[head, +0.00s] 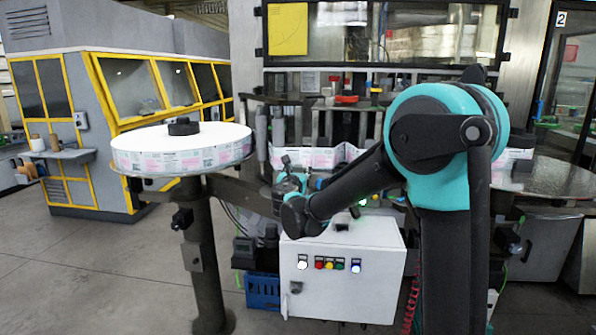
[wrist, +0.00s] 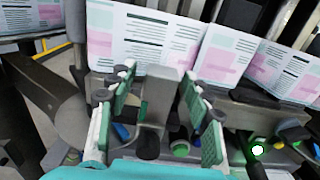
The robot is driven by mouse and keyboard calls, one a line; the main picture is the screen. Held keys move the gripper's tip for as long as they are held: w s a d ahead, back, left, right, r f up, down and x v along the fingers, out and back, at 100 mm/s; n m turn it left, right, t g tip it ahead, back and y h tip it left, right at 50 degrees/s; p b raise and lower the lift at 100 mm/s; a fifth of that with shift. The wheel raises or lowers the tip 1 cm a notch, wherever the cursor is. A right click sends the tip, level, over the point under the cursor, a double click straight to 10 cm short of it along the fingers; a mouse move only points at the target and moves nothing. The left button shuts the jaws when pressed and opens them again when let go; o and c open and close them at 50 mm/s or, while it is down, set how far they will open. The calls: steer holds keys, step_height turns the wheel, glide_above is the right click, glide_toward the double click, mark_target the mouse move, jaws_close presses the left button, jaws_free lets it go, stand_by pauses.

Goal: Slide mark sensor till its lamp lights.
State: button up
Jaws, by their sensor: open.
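My gripper (wrist: 158,78) is open in the wrist view, with green-padded fingers on both sides of a grey upright block (wrist: 159,92). The block looks like the mark sensor or its bracket, but I cannot tell which. I cannot see either pad touching it. A black knob (wrist: 148,146) sits below it. The printed label web (wrist: 145,38) runs just behind. A small bright green-white light (wrist: 257,150) shows at the lower right; I cannot tell if it is the sensor's lamp. In the head view my gripper (head: 290,182) is partly hidden by my wrist, and the sensor cannot be made out.
A large label reel (head: 180,150) lies on a stand at the left. A white control box (head: 340,275) with coloured buttons is below my arm. Machine rollers and brackets (head: 340,110) crowd behind. Open floor (head: 90,270) lies at the left.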

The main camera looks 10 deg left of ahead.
steer(key=shift+w, duration=0.15)
jaws_close()
stand_by(0.4)
